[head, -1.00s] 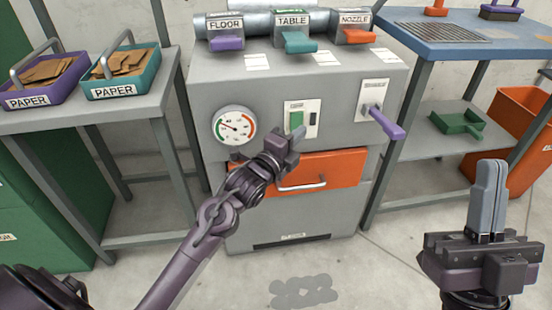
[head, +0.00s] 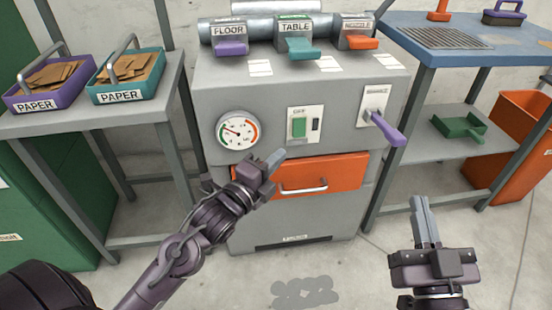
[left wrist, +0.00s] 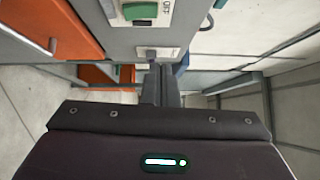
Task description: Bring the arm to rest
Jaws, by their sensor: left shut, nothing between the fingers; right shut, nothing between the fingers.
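My left gripper (head: 274,162) is shut and empty. In the head view it overlaps the grey machine's front, by the upper left part of the orange drawer (head: 325,177); I cannot tell how close it is. Its shut fingers also show in the left wrist view (left wrist: 161,86), below the green switch (left wrist: 139,12). That switch (head: 299,127) is uncovered in the head view. My right gripper (head: 422,212) is shut and empty, pointing up over the floor at the lower right.
The grey machine (head: 285,220) has a dial (head: 237,130), a purple lever (head: 385,130) and several coloured handles on top. A table with paper trays (head: 125,75) stands left, and a blue-topped bench (head: 480,45) stands right. Floor in front is bare except a grey patch.

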